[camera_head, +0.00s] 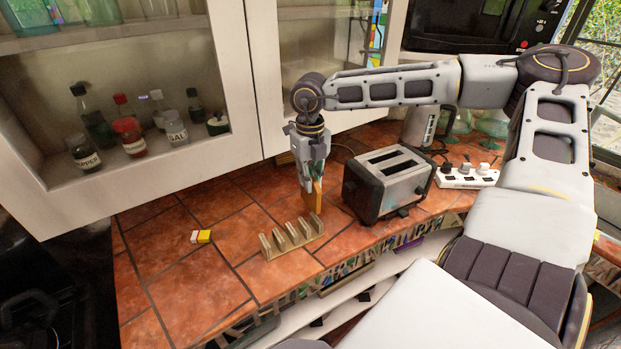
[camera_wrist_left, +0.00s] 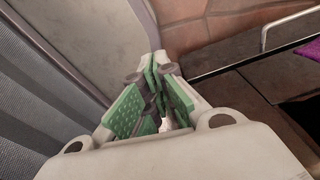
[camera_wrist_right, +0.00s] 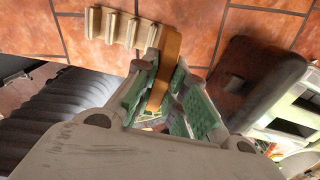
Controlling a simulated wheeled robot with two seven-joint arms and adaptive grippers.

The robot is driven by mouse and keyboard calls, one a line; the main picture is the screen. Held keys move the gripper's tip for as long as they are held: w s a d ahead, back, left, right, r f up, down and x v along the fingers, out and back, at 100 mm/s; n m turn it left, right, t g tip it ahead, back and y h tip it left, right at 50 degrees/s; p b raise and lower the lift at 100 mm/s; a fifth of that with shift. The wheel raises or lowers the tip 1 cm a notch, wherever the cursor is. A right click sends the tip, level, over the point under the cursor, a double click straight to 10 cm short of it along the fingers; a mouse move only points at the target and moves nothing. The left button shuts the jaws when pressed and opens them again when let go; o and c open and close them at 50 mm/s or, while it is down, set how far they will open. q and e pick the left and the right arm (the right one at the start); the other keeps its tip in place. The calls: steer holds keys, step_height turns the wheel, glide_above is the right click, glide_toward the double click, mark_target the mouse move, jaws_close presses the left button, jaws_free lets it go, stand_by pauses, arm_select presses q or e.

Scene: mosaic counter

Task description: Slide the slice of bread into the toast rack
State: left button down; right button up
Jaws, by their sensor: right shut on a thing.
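The slice of bread (camera_head: 312,196) is a thin brown slab, held on edge by my right gripper (camera_head: 311,172) over the counter. The right wrist view shows the slice (camera_wrist_right: 168,62) between the green finger pads (camera_wrist_right: 167,95). The toast rack (camera_head: 291,239) is a small beige rack with several upright dividers. The bread's lower edge is at the rack's right end; I cannot tell whether it touches the rack or is in a slot. In the right wrist view the rack (camera_wrist_right: 112,27) is partly hidden by the bread. My left gripper (camera_wrist_left: 155,70) looks shut and empty.
A black and silver toaster (camera_head: 388,182) stands close to the right of the bread. A white power strip (camera_head: 465,176) is further right. A small yellow and white box (camera_head: 201,236) lies left of the rack. Cabinet doors rise behind.

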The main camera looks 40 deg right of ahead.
mark_target(313, 201)
arm_select(q)
steer(key=shift+s+a, duration=0.1)
steer(key=shift+s, duration=0.15)
steer(key=shift+f, duration=0.1)
arm_select(e)
steer(key=shift+f, duration=0.15)
